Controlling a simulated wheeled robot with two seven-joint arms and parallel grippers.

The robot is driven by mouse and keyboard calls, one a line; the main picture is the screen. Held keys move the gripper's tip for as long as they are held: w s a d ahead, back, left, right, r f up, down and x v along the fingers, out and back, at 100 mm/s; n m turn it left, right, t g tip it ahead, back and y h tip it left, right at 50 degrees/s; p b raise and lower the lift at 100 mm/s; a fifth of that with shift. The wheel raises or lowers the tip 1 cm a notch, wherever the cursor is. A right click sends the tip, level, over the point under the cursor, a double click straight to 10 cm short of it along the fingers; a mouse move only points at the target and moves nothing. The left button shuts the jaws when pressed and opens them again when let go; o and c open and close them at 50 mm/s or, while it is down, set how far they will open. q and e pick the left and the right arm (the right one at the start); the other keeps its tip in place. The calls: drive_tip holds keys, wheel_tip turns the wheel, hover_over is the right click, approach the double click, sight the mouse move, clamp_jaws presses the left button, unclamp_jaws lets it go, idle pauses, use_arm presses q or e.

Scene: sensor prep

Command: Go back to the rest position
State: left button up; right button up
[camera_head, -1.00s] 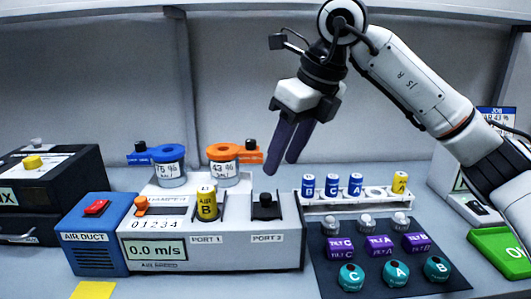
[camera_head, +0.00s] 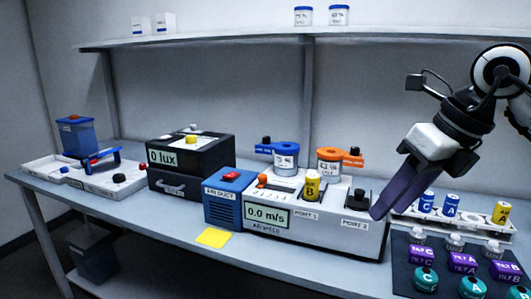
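My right gripper (camera_head: 392,208) comes in from the right with its purple fingers pointing down and left. The fingers show a narrow gap and hold nothing. In the picture its tips overlap the right end of the white air-speed unit (camera_head: 340,238), close to the black knob at port 2 (camera_head: 356,200). A yellow cylinder marked B (camera_head: 312,185) stands upright in port 1 of that unit. My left gripper is not in view.
A white rack (camera_head: 482,224) with blue and yellow cylinders stands at the right, behind a dark mat (camera_head: 405,262) with labelled knobs. Left are a blue air duct box (camera_head: 222,208), a black lux box (camera_head: 190,160) and a yellow note (camera_head: 214,237). A shelf (camera_head: 220,41) runs above.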

drive_tip(key=s+a+f+m+g+y, duration=0.1)
drive_tip(key=s+a+f+m+y, duration=0.2)
drive_tip(key=a+y, duration=0.75)
drive_tip(key=s+a+f+m+y, duration=0.25)
drive_tip(key=a+y, duration=0.45)
drive_tip(key=a, duration=0.6)
drive_tip(key=w+d+f+m+t+h, duration=0.2)
drive_tip(key=d+f+m+t+h, duration=0.45)
drive_tip(key=f+m, duration=0.5)
drive_tip(key=w+d+f+m+t+h, duration=0.2)
drive_tip(key=d+f+m+t+h, duration=0.5)
drive_tip(key=m, duration=0.7)
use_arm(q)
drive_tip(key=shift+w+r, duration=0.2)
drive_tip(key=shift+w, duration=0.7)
use_arm(e)
drive_tip(key=s+d+f+m+g+h, duration=0.2)
drive_tip(key=s+f+m+g, duration=0.1)
drive_tip(key=s+f, duration=0.7)
drive_tip(key=s+d+f+m+g+h, duration=0.2)
drive_tip(key=s+f+m+g, duration=0.2)
drive_tip(key=s+f, duration=0.6)
wheel_tip(320, 180, down, 6)
drive_tip(key=shift+s+d+f+m+h, duration=0.15)
drive_tip(key=shift+d+m+h, duration=0.2)
drive_tip(key=shift+m, duration=0.35)
